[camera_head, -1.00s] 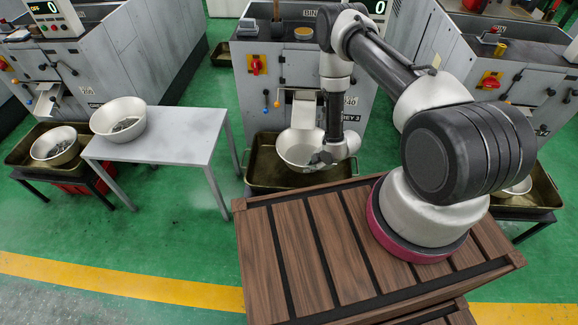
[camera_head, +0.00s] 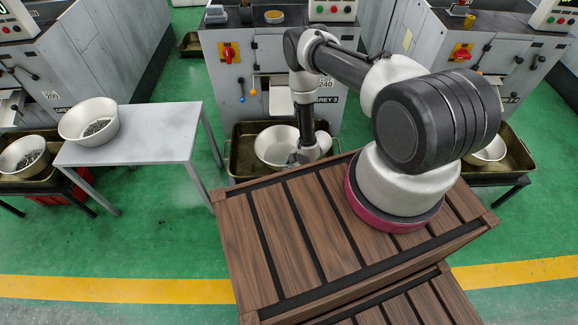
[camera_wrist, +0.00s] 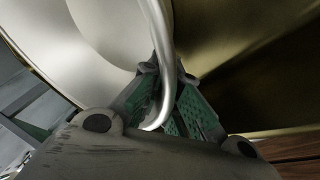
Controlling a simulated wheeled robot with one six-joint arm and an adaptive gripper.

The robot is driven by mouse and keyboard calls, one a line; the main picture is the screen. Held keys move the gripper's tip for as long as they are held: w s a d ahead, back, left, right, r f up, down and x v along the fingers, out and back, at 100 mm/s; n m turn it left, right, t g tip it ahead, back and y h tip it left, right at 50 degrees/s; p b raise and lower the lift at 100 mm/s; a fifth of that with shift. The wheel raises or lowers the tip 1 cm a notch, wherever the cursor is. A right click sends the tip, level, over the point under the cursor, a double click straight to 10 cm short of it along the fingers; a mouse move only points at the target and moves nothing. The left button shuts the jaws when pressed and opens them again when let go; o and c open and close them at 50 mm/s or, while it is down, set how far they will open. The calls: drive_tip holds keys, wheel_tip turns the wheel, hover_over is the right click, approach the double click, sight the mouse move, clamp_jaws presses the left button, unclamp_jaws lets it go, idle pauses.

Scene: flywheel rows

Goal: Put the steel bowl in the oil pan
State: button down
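The steel bowl (camera_head: 272,147) is in or just over the oil pan (camera_head: 236,160), in front of the middle machine; contact with the pan floor is not clear. My gripper (camera_head: 302,156) is at the bowl's right front rim. In the wrist view, the gripper's fingers (camera_wrist: 162,78) close together around the rim of the bowl (camera_wrist: 105,30), pinching it. The dark golden inside of the pan (camera_wrist: 250,75) shows beyond. The fingertips are partly hidden by the rim.
A grey table (camera_head: 150,140) at left carries another bowl with metal bits (camera_head: 90,122). A further bowl (camera_head: 24,155) sits in the left pan, and one (camera_head: 488,152) in the right pan. A slatted wooden surface (camera_head: 270,235) lies in front of the middle pan.

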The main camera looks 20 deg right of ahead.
drive_tip(key=c, duration=1.6)
unclamp_jaws()
drive_tip(key=shift+c, duration=0.2)
